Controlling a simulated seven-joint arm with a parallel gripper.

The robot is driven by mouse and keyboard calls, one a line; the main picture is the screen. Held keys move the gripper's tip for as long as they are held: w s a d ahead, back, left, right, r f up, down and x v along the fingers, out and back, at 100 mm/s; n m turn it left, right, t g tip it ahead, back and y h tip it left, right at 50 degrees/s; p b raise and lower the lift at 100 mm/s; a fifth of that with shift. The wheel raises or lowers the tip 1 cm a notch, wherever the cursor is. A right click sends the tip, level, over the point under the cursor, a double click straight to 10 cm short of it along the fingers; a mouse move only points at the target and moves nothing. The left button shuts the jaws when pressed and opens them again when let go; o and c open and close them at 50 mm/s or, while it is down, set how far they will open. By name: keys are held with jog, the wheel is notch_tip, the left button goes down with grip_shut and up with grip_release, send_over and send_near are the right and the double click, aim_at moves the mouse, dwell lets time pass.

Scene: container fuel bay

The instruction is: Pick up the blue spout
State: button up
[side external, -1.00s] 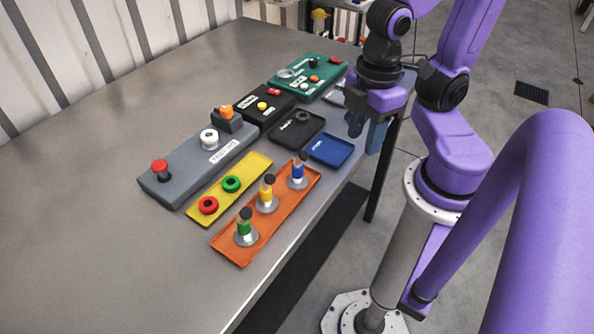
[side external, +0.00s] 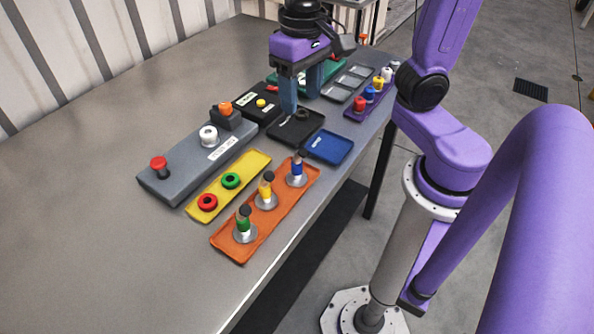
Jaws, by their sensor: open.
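Two blue things could be the spout. One is a blue piece with a dark top (side external: 298,166), upright on a silver disc at the far end of the orange tray (side external: 228,245). The other is a small blue piece (side external: 369,94) in the purple tray (side external: 354,116), between a red and a yellow piece. I cannot tell which is the spout. My gripper (side external: 301,95) points down, open and empty, over the area of the black tray (side external: 283,134), apart from both blue pieces. Its fingers and body hide part of the green panel behind.
Yellow (side external: 267,190) and green (side external: 244,225) pieces share the orange tray. Nearby are a yellow tray (side external: 214,197), an empty blue tray (side external: 329,147), a grey button panel (side external: 180,180), a green panel (side external: 337,64) and a grey compartment tray (side external: 347,83). The table's left side is clear.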

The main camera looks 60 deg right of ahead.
jog(key=w+m, duration=0.1)
jog(key=m, duration=0.1)
send_near(297, 159)
jog(key=f, duration=0.2)
jog(key=w+f, duration=0.1)
jog(key=f, duration=0.1)
jog(key=d+f, duration=0.1)
jog(key=f, duration=0.1)
jog(key=shift+w, duration=0.2)
jog(key=shift+s+a+f, duration=0.1)
jog(key=shift+s+f, duration=0.15)
jog(key=shift+f, duration=1.1)
jog(key=shift+s+f, duration=0.2)
jog(key=shift+f, duration=1.1)
grip_shut()
